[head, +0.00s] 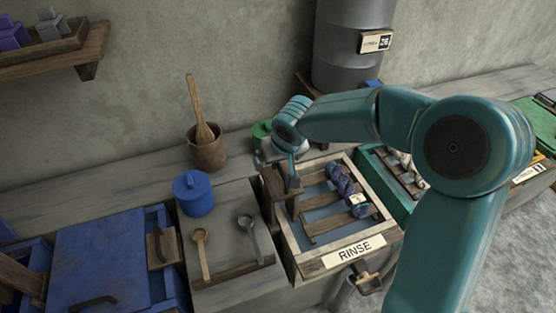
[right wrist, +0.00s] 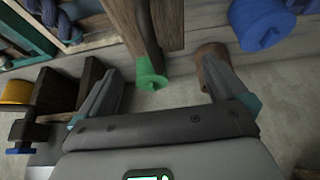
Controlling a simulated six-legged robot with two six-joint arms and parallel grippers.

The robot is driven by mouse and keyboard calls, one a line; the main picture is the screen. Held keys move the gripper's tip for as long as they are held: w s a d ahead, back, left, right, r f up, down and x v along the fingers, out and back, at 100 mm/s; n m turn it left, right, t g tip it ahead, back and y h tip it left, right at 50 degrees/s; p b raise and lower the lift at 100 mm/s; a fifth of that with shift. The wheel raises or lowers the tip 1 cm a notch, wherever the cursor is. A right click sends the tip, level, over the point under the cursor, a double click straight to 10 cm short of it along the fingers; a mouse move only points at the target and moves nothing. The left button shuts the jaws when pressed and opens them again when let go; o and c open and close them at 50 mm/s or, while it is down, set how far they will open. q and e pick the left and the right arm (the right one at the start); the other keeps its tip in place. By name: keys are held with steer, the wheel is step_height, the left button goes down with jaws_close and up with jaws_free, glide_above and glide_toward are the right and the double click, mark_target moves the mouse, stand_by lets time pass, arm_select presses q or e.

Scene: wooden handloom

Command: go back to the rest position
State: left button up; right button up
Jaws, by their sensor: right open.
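My right arm comes in from the right in the head view, and its wrist hangs over the back-left corner of the rinse tray (head: 372,247). My right gripper (right wrist: 158,66) is open in the right wrist view, with its two fingers well apart. A small green piece (right wrist: 150,76) and a brown wooden bar (right wrist: 118,20) show beyond and between the fingers; nothing appears gripped. My left gripper is not in view.
A wooden block (head: 272,192) stands at the tray's left edge. Blue-purple yarn (head: 340,178) lies over the tray's slats. A blue lidded pot (head: 194,194), two spoons (head: 201,255), a mortar with pestle (head: 207,150) and a grey barrel (head: 350,50) are nearby.

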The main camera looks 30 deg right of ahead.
step_height(320, 180, up, 3)
steer(key=shift+w+a+r+p, duration=0.1)
steer(key=shift+r+p, duration=0.05)
steer(key=shift+p, duration=0.65)
steer(key=shift+s, duration=0.2)
